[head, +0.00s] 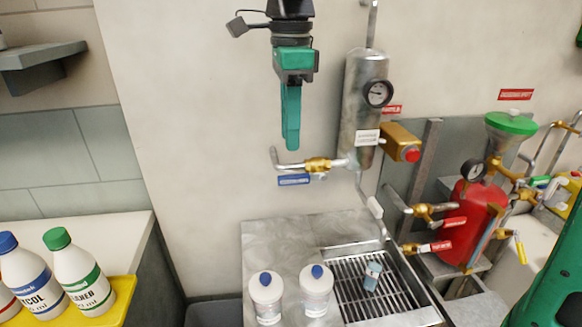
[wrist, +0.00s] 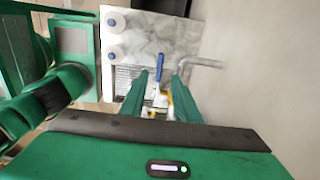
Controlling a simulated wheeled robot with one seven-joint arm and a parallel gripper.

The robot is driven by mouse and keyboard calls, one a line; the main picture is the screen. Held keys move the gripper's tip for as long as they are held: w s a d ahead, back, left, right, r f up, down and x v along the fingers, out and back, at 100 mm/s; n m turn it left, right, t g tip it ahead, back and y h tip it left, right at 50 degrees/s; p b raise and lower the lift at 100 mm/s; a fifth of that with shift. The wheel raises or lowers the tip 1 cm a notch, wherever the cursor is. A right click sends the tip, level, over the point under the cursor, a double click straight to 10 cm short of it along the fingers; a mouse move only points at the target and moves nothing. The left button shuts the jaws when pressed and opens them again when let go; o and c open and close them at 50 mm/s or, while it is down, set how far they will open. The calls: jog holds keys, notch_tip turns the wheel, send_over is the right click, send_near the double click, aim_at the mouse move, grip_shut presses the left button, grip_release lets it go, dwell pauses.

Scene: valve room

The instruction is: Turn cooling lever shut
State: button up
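My gripper (head: 291,146) hangs fingers-down in front of the wall, above a brass valve (head: 318,164) on a short pipe. In the wrist view my gripper (wrist: 163,76) is open, with its two green fingers apart and nothing held. A blue lever handle (wrist: 160,63) shows beyond and between the fingertips, apart from them as far as I can see.
A steel cylinder with a gauge (head: 377,94) stands right of my gripper. Two white blue-capped bottles (head: 266,297) (head: 317,291) stand on the counter below, beside a drain grate (head: 350,300) with a small grey object. A red tank (head: 470,215) and piping are at right.

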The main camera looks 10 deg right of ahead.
aim_at(293, 175)
jog(key=f, duration=0.9)
jog(key=shift+d, duration=0.25)
grip_shut()
